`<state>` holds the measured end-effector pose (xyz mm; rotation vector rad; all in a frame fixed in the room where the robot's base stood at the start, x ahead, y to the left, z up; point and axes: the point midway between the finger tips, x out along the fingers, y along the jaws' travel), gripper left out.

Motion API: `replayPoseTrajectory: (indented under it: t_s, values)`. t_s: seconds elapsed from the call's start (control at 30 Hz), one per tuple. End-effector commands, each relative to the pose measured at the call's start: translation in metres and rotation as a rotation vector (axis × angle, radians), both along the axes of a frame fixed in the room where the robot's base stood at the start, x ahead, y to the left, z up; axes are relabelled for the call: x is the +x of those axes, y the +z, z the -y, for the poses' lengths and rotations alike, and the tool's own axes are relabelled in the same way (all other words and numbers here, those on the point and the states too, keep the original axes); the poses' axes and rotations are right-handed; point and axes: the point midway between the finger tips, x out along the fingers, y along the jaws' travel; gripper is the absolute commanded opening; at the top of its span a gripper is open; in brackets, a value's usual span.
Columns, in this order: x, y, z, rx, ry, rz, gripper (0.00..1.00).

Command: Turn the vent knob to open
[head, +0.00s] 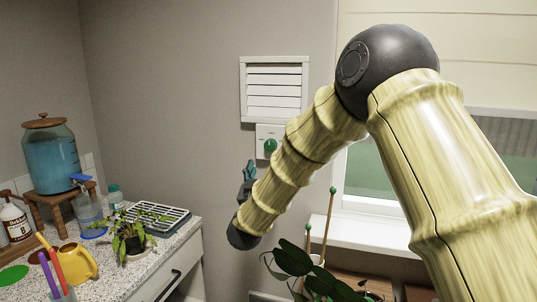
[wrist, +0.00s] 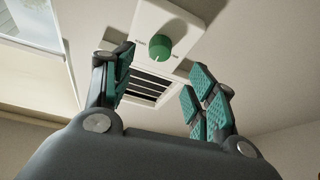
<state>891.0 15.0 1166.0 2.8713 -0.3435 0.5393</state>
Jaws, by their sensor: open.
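The green vent knob (head: 270,146) sits on a white wall plate (head: 262,133) just below the louvred vent (head: 275,90). In the wrist view the knob (wrist: 160,47) shows upper centre on its plate (wrist: 185,35), with the vent slats (wrist: 150,86) below it. A small pale mark shows on the knob; its setting is too small to read. My gripper (wrist: 163,88) is open, its teal-padded fingers spread left and right, with the knob in the gap between them in the picture. In the head view my gripper (head: 250,173) is below and left of the knob, apart from it, partly hidden by my arm.
A speckled counter (head: 125,270) at left holds a blue-water dispenser (head: 52,160), a potted plant (head: 133,235), a rack (head: 160,216) and a yellow watering can (head: 77,262). A leafy plant (head: 300,265) with stakes stands below the window. The wall left of the vent is bare.

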Motion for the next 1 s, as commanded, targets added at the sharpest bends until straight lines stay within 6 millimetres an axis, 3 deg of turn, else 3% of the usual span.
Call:
replayPoseTrajectory:
  t_s: [0.5,0.7,1.0]
  values:
    - [0.071,0.031,0.014,0.0,-0.001,0.001,0.57]
    - [0.083,0.035,0.017,-0.001,0.001,0.0,0.57]
    - [0.084,0.035,0.017,-0.001,0.001,0.001,0.57]
